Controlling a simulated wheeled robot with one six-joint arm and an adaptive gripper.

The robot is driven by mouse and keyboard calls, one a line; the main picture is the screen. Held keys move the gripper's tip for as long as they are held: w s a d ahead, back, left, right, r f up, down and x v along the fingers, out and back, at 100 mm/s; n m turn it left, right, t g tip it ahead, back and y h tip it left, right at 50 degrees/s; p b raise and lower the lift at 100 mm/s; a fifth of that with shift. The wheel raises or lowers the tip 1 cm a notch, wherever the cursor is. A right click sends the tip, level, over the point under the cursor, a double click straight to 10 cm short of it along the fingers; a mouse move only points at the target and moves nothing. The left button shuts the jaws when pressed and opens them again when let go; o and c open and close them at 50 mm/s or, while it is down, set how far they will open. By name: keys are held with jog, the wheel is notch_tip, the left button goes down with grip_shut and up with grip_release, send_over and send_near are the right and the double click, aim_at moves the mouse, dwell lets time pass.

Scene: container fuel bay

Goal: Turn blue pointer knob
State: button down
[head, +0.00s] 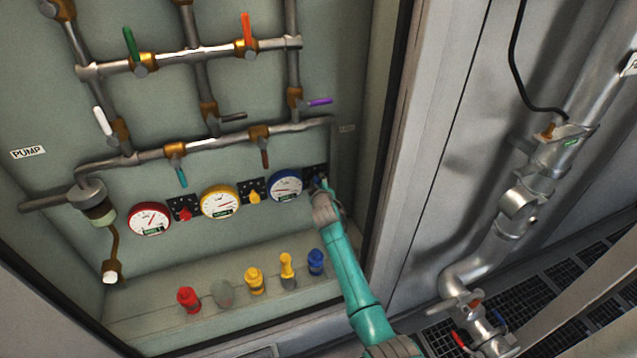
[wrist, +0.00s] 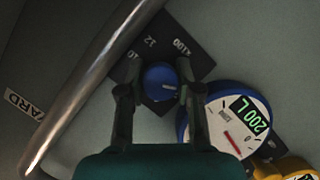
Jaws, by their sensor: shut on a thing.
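The blue pointer knob (wrist: 160,82) sits on a dark scale plate (wrist: 178,42) marked with numbers such as 10, 12 and x100 in the wrist view. My gripper (wrist: 160,92) is shut on the knob, one finger on each side. In the head view my gripper (head: 320,188) is at the plate right of the blue gauge (head: 286,187), and it hides most of the knob. In the wrist view the blue-rimmed gauge (wrist: 232,120) has a "200 L" label and a red needle.
A grey pipe (wrist: 85,90) runs close beside my gripper. The red knob (head: 185,214) and yellow knob (head: 254,197) sit by their gauges. Valves with coloured levers are above. Several coloured caps, including a blue one (head: 316,262), stand on the ledge below.

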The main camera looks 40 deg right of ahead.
jog(key=m+y, duration=0.1)
jog(key=m, duration=0.2)
jog(key=shift+d+r+y, duration=0.1)
jog(key=shift+y, duration=0.3)
jog(key=shift+m+y, duration=0.8)
jog(key=shift+m, duration=0.3)
jog(key=c, duration=0.8)
grip_release()
jog(key=shift+o, duration=0.2)
